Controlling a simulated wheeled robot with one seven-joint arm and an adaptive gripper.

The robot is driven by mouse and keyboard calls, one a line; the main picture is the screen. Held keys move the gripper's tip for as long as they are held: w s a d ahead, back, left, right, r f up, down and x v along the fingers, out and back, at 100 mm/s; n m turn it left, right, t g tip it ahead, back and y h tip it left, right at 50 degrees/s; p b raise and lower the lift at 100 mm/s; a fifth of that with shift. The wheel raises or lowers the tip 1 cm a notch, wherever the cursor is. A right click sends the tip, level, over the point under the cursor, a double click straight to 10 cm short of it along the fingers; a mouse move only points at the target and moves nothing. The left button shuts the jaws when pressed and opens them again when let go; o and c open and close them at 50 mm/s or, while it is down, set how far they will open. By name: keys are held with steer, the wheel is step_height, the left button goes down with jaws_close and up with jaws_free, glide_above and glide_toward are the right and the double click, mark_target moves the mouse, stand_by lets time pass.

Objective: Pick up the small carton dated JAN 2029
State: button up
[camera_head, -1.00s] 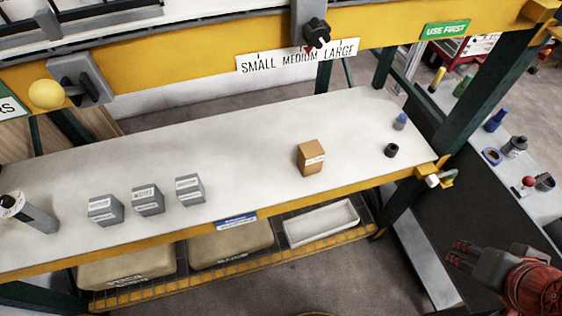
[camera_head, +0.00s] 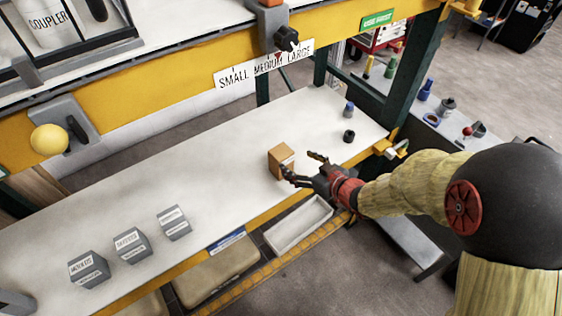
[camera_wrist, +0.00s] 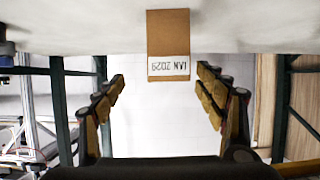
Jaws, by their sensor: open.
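The small brown carton (camera_head: 280,158) stands on the white shelf, towards its right end. In the wrist view the carton (camera_wrist: 168,35) shows upside down at top centre, with a white label reading JAN 2029. My gripper (camera_head: 302,170) is open beside the carton, on its right and near side. In the wrist view the fingers of my gripper (camera_wrist: 160,85) are spread wide with nothing between them, and the carton is ahead, between the lines of the two fingers. I cannot tell whether a fingertip touches it.
Several grey labelled blocks, one of them here (camera_head: 132,245), stand at the shelf's left. A black ring (camera_head: 349,136) and a blue-capped bottle (camera_head: 348,110) stand right of the carton. A yellow beam (camera_head: 180,75) with a size sign runs above. Trays (camera_head: 300,228) lie below.

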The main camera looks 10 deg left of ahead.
mark_target(281, 156)
steer(key=shift+s+a+f+y, duration=0.25)
steer(key=shift+a+f+y, duration=0.05)
steer(key=shift+a, duration=0.2)
steer(key=shift+w+a+f, duration=0.1)
steer(key=shift+a+f, duration=0.05)
steer(key=shift+a, duration=0.25)
steer(key=b+x, duration=0.2)
steer(key=x, duration=0.4)
steer(key=shift+w+a, duration=0.3)
steer(key=shift+c, duration=1.1)
steer(key=c, duration=1.3)
